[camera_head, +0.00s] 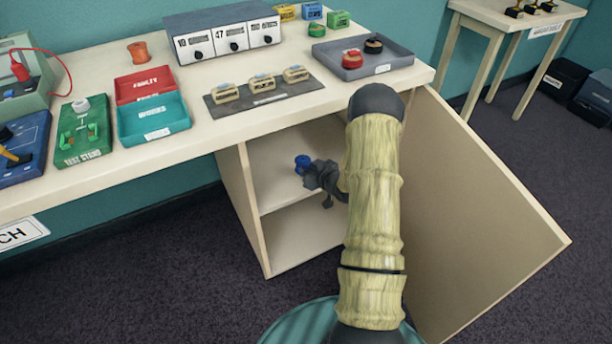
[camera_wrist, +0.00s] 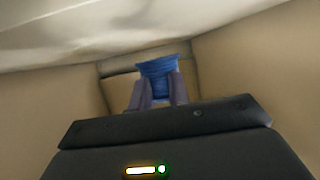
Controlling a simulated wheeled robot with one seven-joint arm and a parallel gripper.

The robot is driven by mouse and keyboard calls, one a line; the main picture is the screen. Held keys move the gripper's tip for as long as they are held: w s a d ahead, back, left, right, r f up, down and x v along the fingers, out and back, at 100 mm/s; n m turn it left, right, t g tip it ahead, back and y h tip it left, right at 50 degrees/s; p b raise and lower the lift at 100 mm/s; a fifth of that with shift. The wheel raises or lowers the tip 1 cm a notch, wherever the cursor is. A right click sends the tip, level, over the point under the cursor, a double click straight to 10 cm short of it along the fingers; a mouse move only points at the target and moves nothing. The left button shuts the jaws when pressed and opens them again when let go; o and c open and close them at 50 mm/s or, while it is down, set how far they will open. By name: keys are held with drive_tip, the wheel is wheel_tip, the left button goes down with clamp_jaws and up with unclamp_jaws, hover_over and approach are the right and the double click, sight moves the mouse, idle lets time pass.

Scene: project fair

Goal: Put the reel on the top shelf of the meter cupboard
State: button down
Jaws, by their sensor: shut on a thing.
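A blue reel (camera_head: 302,163) is held between the fingertips of my gripper (camera_head: 312,174), inside the open cupboard (camera_head: 256,217) under the bench. The reel also shows in the wrist view (camera_wrist: 158,79), upright between the two fingers of my gripper (camera_wrist: 158,92). The cupboard has a middle shelf board (camera_head: 290,196) that parts an upper space from a lower one. The reel is in the upper space, above that board; I cannot tell whether it touches it. My arm hides the right part of the cupboard's inside.
The cupboard door (camera_head: 470,215) stands open to the right of my arm. The benchtop (camera_head: 215,133) lies above the cupboard, with an orange reel (camera_head: 138,52), a red tray (camera_head: 143,85), a teal tray (camera_head: 153,120) and a grey tray (camera_head: 385,66) on it. The lower space looks empty.

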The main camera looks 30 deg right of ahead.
drive_tip(key=shift+f+b, duration=0.6)
drive_tip(key=shift+f, duration=1.3)
drive_tip(key=shift+w, duration=0.1)
drive_tip(key=c, duration=1.7)
unclamp_jaws()
drive_tip(key=shift+f, duration=0.1)
drive_tip(key=o, duration=0.4)
drive_tip(key=shift+d, duration=0.15)
drive_tip(key=shift+c, duration=0.2)
